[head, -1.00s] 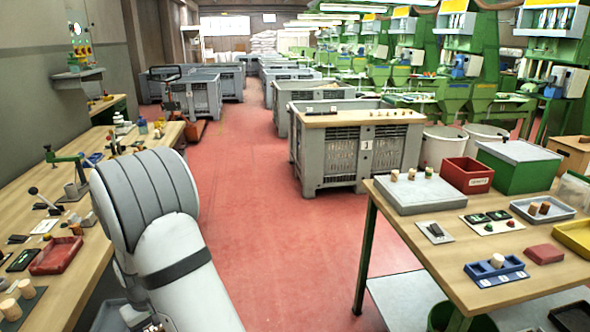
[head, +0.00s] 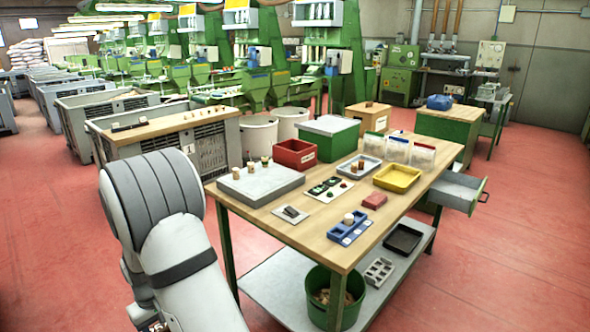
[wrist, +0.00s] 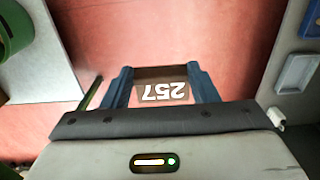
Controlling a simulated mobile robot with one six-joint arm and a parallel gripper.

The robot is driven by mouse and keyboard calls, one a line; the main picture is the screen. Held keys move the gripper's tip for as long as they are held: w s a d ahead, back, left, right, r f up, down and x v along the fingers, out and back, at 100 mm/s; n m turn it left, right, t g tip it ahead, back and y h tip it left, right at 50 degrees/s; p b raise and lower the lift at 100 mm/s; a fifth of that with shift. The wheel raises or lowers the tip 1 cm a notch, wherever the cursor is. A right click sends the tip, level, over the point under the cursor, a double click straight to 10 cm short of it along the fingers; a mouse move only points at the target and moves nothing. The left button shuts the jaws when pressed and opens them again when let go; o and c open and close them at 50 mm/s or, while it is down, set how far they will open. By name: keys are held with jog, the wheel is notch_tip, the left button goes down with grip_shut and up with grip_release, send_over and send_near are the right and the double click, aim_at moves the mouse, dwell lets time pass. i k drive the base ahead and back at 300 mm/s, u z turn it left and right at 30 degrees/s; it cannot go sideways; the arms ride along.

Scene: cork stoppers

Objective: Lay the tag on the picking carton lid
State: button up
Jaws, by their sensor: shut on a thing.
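My gripper (wrist: 160,72) shows in the wrist view, its two blue fingers shut on a small dark brown tag (wrist: 162,91). The tag carries the white number 257, upside down in that view. Red floor lies beyond the fingers. In the head view only my arm shows; the gripper and tag are out of sight. A brown carton (head: 370,116) with a flat top stands behind the table, beyond the green box. I cannot tell for sure that it is the picking carton. My gripper is well away from it.
A wooden table (head: 300,236) holds a grey slab (head: 262,184), a red bin (head: 294,154), a green box (head: 328,138), a yellow tray (head: 398,177) and a blue stand (head: 350,228). An open drawer (head: 462,190) juts out at its right. Red floor is free at the right.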

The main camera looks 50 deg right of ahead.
aim_at(369, 106)
jog(key=z, duration=0.4)
jog(key=i, duration=5.15)
jog(key=z, duration=1.55)
jog(key=i, duration=0.1)
jog(key=z, duration=0.95)
